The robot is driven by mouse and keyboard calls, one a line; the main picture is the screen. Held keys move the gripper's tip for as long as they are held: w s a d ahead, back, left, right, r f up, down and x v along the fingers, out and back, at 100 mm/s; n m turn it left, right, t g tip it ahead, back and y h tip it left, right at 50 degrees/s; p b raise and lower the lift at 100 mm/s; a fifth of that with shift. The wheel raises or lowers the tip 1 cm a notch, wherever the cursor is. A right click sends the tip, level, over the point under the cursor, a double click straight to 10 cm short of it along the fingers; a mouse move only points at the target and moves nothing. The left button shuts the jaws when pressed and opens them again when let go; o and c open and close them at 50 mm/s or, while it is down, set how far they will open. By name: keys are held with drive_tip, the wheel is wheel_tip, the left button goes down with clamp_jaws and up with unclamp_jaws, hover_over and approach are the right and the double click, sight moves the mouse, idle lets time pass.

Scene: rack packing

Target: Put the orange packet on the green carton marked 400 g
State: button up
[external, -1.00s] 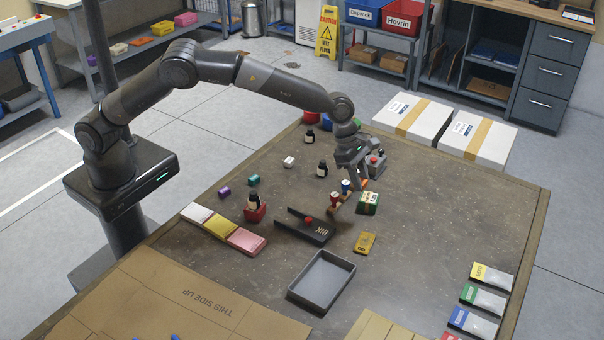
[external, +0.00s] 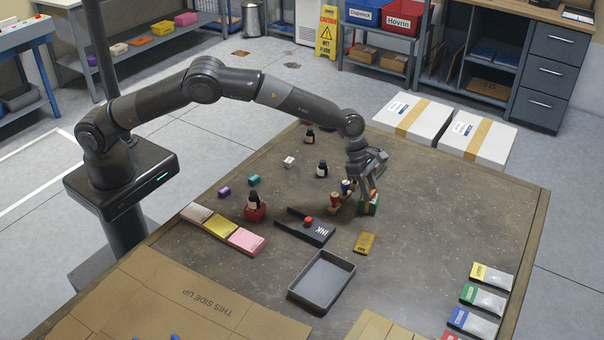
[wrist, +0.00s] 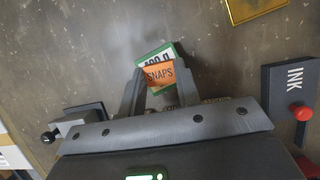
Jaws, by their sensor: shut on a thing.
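The orange packet (wrist: 158,75), lettered SNAPS, is between the fingertips of my gripper (wrist: 160,88) in the wrist view. My gripper (external: 368,192) is shut on it. The green carton (wrist: 154,53) shows just past and behind the packet, with its 400 g marking partly covered. In the external view the green carton (external: 374,207) stands on the table directly under my fingers, largely hidden by them. I cannot tell whether the packet touches the carton's top.
The table to the right of the carton is clear.

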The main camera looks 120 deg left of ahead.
drive_tip(key=shift+f, duration=0.1)
drive_tip(key=o, duration=1)
drive_tip(key=shift+c, duration=0.2)
